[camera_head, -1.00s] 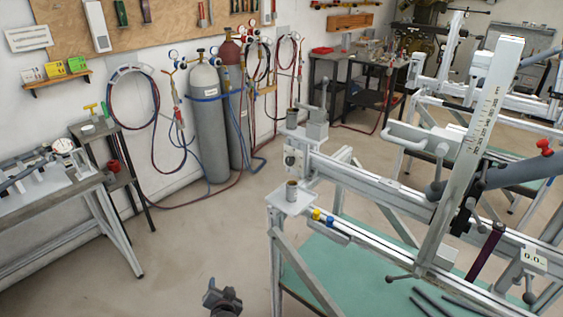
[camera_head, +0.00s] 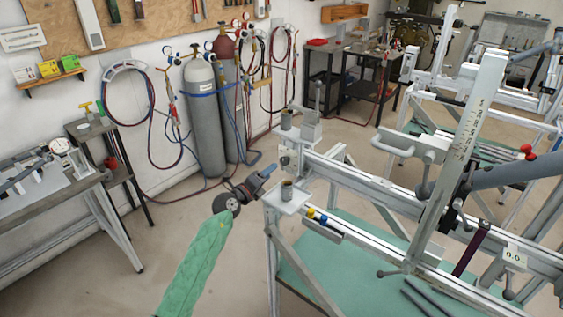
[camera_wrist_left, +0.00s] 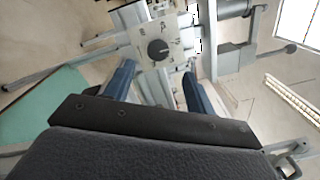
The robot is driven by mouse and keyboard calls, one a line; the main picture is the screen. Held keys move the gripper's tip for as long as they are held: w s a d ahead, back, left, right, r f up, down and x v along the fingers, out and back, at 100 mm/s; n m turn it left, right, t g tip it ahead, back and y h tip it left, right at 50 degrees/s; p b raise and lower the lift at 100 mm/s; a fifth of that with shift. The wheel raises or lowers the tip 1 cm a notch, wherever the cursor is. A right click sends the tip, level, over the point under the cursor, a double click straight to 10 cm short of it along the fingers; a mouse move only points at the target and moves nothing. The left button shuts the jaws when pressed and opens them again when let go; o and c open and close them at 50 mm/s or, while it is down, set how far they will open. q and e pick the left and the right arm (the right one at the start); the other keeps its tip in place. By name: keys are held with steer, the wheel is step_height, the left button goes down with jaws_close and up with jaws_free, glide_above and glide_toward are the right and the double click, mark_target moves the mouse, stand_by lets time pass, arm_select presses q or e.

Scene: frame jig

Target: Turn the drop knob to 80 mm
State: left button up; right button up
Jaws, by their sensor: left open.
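The drop knob is a round black knob (camera_wrist_left: 158,50) on a pale square plate (camera_wrist_left: 178,40) with dial marks, too small to read. In the head view this plate (camera_head: 287,160) seems to be at the left end of the jig beam; the knob is small there. My left gripper (camera_head: 268,172) is just left of that plate. In the left wrist view its two blue fingers (camera_wrist_left: 158,88) are apart, with nothing between them; the knob lies beyond the tips, roughly centred on the gap. They do not appear to touch it. My right gripper is not in view.
The jig beam (camera_head: 375,199) runs right above a green table top (camera_head: 330,268). An upright scale post (camera_head: 462,150) stands further right. Open floor lies to the left.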

mark_target(283, 162)
arm_select(q)
steer(key=shift+m, duration=0.3)
steer(key=p+x, duration=0.1)
steer(key=x, duration=0.5)
steer(key=shift+w+f, duration=0.1)
steer(key=shift+w, duration=0.15)
steer(key=shift+w+d, duration=0.4)
steer(key=shift+w, duration=0.15)
steer(key=shift+w+d, duration=0.15)
steer(key=shift+w, duration=0.05)
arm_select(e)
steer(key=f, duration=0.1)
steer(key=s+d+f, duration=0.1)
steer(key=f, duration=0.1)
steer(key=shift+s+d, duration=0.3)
arm_select(q)
steer(key=c, duration=0.9)
steer(key=shift+c, duration=0.2)
steer(key=shift+p, duration=0.3)
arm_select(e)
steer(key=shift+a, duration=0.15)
